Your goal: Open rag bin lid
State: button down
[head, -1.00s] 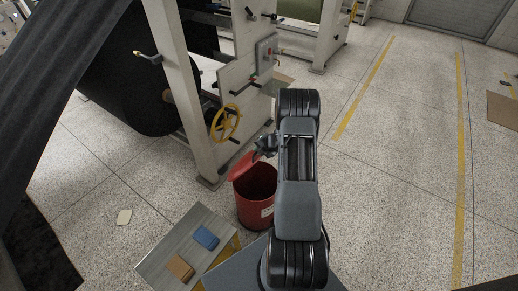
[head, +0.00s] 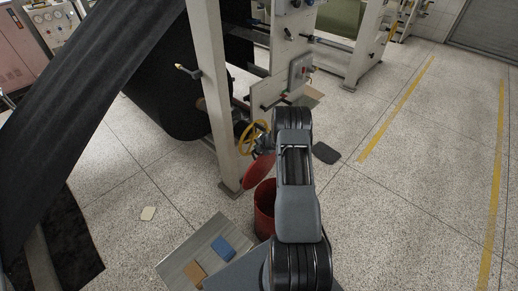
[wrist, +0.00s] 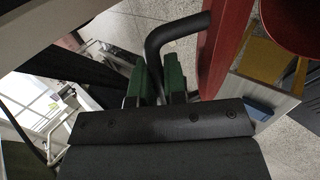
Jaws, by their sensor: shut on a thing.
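The red rag bin (head: 264,208) stands on the floor, partly behind my arm in the head view. Its round red lid (head: 259,172) is tilted up steeply at the bin's far left side, with the mouth partly open. In the wrist view the lid (wrist: 224,42) shows nearly edge-on, with the dark red bin (wrist: 300,25) at the upper right. My gripper (wrist: 160,82) has green-padded fingers shut on the lid's black curved handle (wrist: 172,33). In the head view my gripper (head: 263,146) is small and partly hidden by my arm.
A cream machine post (head: 220,100) and yellow handwheel (head: 250,135) stand close behind the lid. A low table (head: 190,257) with a blue block (head: 222,248) and a tan block (head: 194,275) stands left of the bin. Open floor lies to the right.

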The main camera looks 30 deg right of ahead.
jog(key=shift+w+r, duration=0.1)
jog(key=shift+w, duration=0.05)
jog(key=c, duration=1.2)
grip_release()
jog(key=v, duration=1.3)
jog(key=shift+s+r, duration=0.25)
